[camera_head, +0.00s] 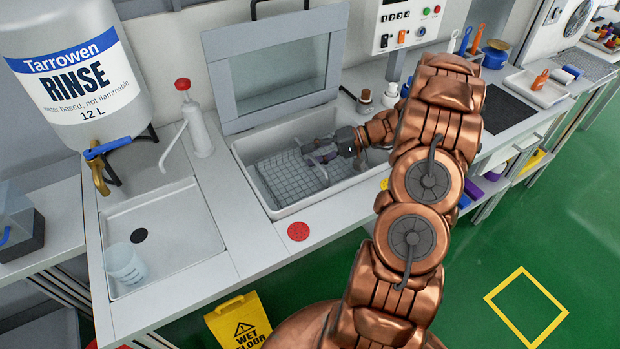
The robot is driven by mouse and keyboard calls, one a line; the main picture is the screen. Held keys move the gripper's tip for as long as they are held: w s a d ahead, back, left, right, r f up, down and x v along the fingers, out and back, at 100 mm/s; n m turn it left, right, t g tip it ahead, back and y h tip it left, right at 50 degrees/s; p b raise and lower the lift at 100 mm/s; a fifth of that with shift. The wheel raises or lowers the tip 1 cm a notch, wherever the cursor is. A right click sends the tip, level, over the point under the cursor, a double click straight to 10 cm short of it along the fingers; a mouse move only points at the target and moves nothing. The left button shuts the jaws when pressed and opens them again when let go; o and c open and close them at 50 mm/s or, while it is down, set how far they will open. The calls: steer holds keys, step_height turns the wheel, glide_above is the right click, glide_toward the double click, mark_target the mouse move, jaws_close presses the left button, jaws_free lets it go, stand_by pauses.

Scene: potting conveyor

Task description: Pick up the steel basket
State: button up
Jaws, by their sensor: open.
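The steel basket (287,180) is a grey wire-mesh tray. It sits inside a light rectangular tub (247,196) sunk in the bench, below a raised lid with a window. My gripper (318,160) reaches into the tub from the right, at the basket's right part, with its fingers apart. The fingers are small in this view, and I cannot tell whether they touch the basket. My copper arm covers the area right of the tub.
The raised lid (283,75) stands behind the tub. Left are a sink (170,225) with a beaker (125,264), a wash bottle (197,125) and a rinse container (75,70). A red disc (298,231) lies at the front edge. A yellow wet-floor sign (238,318) stands below.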

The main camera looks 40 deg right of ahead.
steer(key=shift+w+a+f, duration=0.15)
steer(key=shift+w+a, duration=0.05)
steer(key=shift+a, duration=0.2)
jaws_close()
stand_by(0.5)
